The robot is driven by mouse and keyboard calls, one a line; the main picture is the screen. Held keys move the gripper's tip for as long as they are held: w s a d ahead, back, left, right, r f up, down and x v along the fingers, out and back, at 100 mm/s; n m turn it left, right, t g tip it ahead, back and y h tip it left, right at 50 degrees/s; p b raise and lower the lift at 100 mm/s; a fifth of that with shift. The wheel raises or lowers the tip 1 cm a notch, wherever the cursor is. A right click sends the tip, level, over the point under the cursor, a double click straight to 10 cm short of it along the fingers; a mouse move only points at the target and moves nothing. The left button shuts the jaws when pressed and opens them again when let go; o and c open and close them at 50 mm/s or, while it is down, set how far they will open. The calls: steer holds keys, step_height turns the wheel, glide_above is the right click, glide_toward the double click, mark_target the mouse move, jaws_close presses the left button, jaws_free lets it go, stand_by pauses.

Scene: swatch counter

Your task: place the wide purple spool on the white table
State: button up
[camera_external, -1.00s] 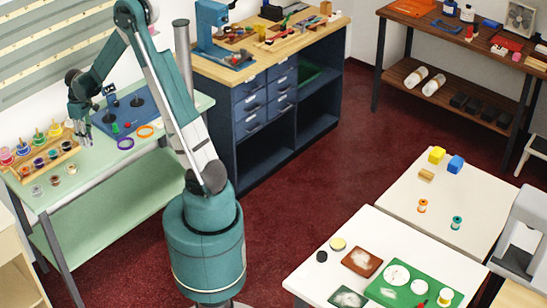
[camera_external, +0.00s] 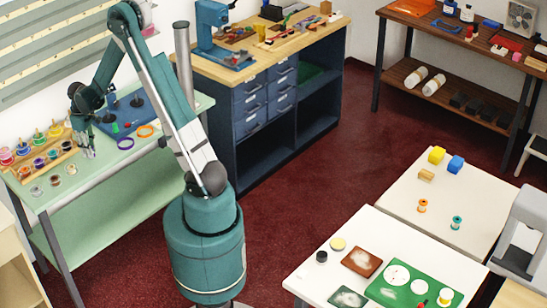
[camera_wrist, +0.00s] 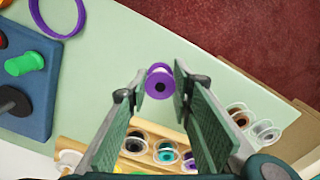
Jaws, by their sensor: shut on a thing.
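My gripper (camera_external: 89,153) is over the pale green counter at the left, just right of the wooden spool rack (camera_external: 40,158). In the wrist view my gripper (camera_wrist: 159,84) has its fingers either side of a purple spool (camera_wrist: 160,82) with a dark centre, and is shut on it. The counter shows behind the spool; how high it hangs I cannot tell. Two white tables stand at the right: a front one (camera_external: 385,230) and one behind it (camera_external: 480,195). Both are far from my gripper.
The rack (camera_wrist: 82,147) holds several spools, with several more beside it. A blue pegged board (camera_wrist: 30,90) and a purple ring (camera_wrist: 80,20) lie nearby. The front white table has a green board (camera_external: 378,290); the rear one has blocks and two small spools. Red floor lies between.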

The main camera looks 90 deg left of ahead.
steer(key=shift+f, duration=0.1)
steer(key=shift+f, duration=1.85)
steer(key=shift+f+b, duration=0.15)
steer(key=shift+b, duration=0.25)
steer(key=o, duration=0.8)
steer(key=shift+r, duration=0.25)
steer(key=shift+r+p, duration=0.85)
steer(key=shift+r, duration=5.1)
steer(key=shift+o, duration=0.6)
